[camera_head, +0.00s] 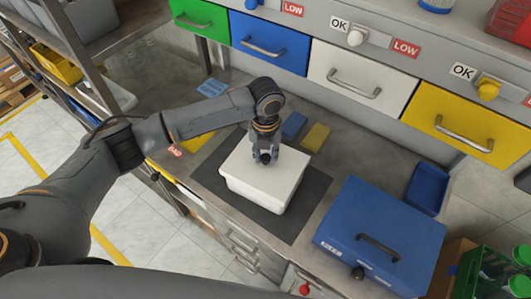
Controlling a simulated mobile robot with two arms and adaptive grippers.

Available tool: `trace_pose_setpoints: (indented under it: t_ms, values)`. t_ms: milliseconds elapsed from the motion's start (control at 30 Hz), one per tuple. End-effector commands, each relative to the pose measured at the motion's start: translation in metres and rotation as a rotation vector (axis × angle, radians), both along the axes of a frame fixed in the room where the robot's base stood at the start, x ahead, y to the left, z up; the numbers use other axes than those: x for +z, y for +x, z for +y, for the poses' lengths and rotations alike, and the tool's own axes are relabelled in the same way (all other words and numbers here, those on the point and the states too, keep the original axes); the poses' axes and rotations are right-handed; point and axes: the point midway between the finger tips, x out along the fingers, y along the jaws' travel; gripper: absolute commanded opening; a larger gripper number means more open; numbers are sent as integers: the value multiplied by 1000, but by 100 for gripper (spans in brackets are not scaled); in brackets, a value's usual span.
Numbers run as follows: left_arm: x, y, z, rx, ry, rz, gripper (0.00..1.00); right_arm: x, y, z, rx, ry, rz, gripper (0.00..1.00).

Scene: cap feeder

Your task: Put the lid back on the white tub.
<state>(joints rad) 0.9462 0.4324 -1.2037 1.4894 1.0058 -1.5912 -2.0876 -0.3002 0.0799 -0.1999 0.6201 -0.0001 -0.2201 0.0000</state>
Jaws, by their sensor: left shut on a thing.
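The white tub (254,197) stands on the dark mat at the middle of the bench. The white lid (243,168) covers its top and looks roughly level. I cannot tell whether the lid is fully seated or slightly above the rim. My left gripper (265,159) points down over the lid's middle and is shut on it; the fingers hide the part they hold. My right gripper is not in view.
The dark mat (314,196) lies under the tub. A blue case (350,215) with a handle stands close on the right. A blue block (294,125) and a yellow block (316,137) lie behind the tub. Coloured drawers, including a white one (340,95), line the back.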

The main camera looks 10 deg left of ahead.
Motion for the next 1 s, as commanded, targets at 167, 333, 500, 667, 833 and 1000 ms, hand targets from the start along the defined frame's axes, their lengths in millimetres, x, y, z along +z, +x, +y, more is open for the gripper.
trace_pose_setpoints:
  t_ms: [167, 333, 500, 667, 833, 1000]
  values:
    - [-2, 0, 0, 0, 0, 0, 0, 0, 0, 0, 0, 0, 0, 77]
    - [-2, 0, 0, 0, 0, 0, 0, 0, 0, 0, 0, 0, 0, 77]
    - [-2, 0, 0, 0, 0, 0, 0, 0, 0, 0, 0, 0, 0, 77]
    - [-3, 0, 0, 0, 0, 1, 0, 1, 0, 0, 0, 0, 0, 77]
    - [-6, 0, 0, 0, 0, 1, 0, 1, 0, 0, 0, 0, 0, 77]
    - [-7, 0, 0, 0, 0, 1, 0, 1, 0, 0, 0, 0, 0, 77]
